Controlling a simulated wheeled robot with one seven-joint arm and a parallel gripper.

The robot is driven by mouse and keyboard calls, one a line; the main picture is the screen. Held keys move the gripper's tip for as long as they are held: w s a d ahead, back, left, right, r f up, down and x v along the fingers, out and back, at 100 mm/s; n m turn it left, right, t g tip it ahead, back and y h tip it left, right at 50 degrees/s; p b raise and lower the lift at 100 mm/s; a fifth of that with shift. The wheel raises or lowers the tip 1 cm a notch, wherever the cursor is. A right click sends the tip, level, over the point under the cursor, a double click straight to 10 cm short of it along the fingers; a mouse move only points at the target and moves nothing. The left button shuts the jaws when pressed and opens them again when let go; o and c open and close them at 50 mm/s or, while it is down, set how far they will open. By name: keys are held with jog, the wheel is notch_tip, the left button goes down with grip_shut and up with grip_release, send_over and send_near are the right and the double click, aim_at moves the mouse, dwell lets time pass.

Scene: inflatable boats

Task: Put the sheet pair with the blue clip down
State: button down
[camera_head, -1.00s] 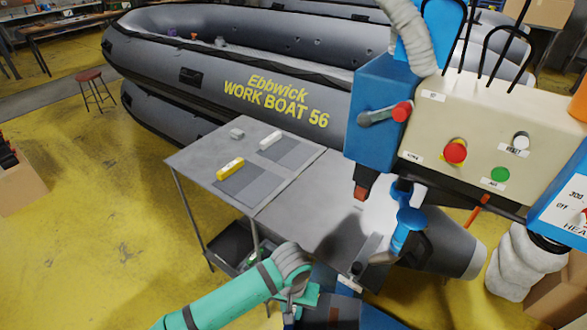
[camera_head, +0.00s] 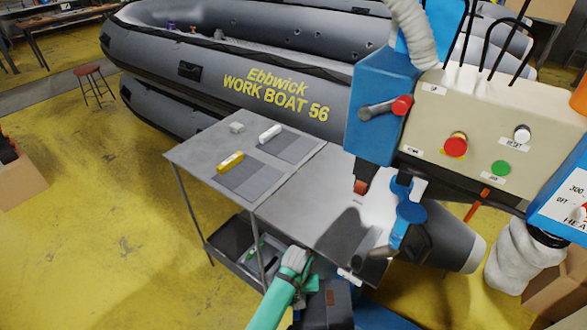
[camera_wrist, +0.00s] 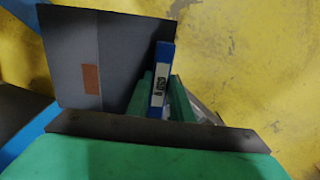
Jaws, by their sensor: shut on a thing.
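My gripper (camera_head: 309,284) is low in the head view, in front of the grey table's near edge. In the wrist view its green fingers (camera_wrist: 161,92) are shut on the blue clip (camera_wrist: 160,72). The clip is on the edge of the dark grey sheet pair (camera_wrist: 76,62), which has a red-brown patch and hangs out to the left of the fingers. In the head view the sheet pair (camera_head: 338,297) shows partly, right of my gripper, below the table top (camera_head: 305,208). The clip cannot be made out there.
The table's middle is bare. A blue welding machine (camera_head: 380,105) overhangs its right end. A dark bin (camera_head: 232,240) sits below.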

jog(key=shift+s+a+f, duration=0.45)
jog(key=shift+s+a, duration=0.05)
jog(key=shift+s, duration=0.3)
jog(key=shift+w+d+r, duration=0.2)
jog(key=shift+w+d, duration=0.05)
jog(key=shift+s, duration=0.1)
jog(key=shift+s+a+f, duration=0.2)
jog(key=shift+f, duration=0.05)
jog(key=shift+a, duration=0.2)
jog(key=shift+d, duration=0.15)
dwell(0.3)
dwell(0.4)
